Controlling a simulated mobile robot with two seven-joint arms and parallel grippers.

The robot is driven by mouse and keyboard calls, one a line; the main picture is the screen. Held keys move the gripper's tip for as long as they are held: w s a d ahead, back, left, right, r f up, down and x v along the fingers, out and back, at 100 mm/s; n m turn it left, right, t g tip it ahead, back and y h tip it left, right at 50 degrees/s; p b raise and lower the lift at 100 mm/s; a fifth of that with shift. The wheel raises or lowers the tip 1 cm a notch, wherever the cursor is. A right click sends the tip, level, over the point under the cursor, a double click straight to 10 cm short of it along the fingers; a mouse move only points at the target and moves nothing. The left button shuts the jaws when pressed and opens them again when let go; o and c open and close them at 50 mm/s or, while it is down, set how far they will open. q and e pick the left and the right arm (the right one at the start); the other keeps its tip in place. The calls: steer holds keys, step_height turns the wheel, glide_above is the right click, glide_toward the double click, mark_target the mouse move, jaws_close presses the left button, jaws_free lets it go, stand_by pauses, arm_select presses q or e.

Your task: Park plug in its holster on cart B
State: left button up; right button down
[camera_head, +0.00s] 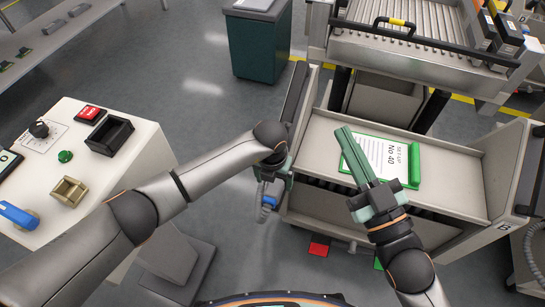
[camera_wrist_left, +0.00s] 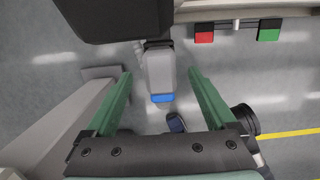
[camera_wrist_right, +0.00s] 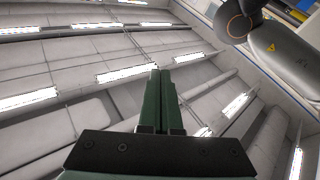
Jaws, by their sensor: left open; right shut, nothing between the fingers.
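The plug (camera_wrist_left: 160,72) is a grey body with a blue band, seen between the fingers of my left gripper (camera_wrist_left: 158,76) in the left wrist view. Gaps show on both sides, so the open fingers do not grip it. In the head view my left gripper (camera_head: 272,178) is at the left side of cart B (camera_head: 460,163), and the plug (camera_head: 268,201) shows just below it. The plug's upper end meets a dark part; I cannot tell whether it is the holster. My right gripper (camera_head: 345,133) is shut and empty, pointing up above the cart's shelf; its fingers also show in the right wrist view (camera_wrist_right: 161,75).
A green-framed set-up sheet (camera_head: 388,160) lies on the cart's shelf. A roller-topped trolley (camera_head: 395,50) stands behind. A control console (camera_head: 110,170) is at the left, and a dark green bin (camera_head: 258,45) at the back.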

arm_select(q)
steer(key=shift+s+r+p, duration=0.1)
steer(key=shift+r+p, duration=0.65)
steer(key=shift+r, duration=0.2)
steer(key=shift+a+r+p, duration=0.1)
steer(key=shift+r+p, duration=0.6)
steer(key=r+p, duration=0.2)
steer(key=shift+s+r, duration=0.2)
steer(key=shift+r, duration=0.1)
steer(key=shift+s+a+r+p, duration=0.1)
steer(key=shift+s+r+p, duration=0.05)
steer(key=shift+r+p, duration=1.1)
steer(key=shift+s+a+r+p, duration=0.1)
steer(key=shift+s+r+p, duration=0.05)
steer(key=shift+r+p, duration=1.05)
arm_select(e)
steer(key=s+f+m+g+h, duration=0.2)
steer(key=f+g, duration=0.3)
steer(key=f, duration=0.5)
steer(key=s+f+m+g+h, duration=0.1)
steer(key=s+f+g, duration=0.4)
steer(key=f, duration=0.5)
steer(key=shift+a+f+m+g+h, duration=0.25)
steer(key=shift+m+g+h, duration=0.15)
steer(key=shift+g+h, duration=0.2)
steer(key=shift+r, duration=0.1)
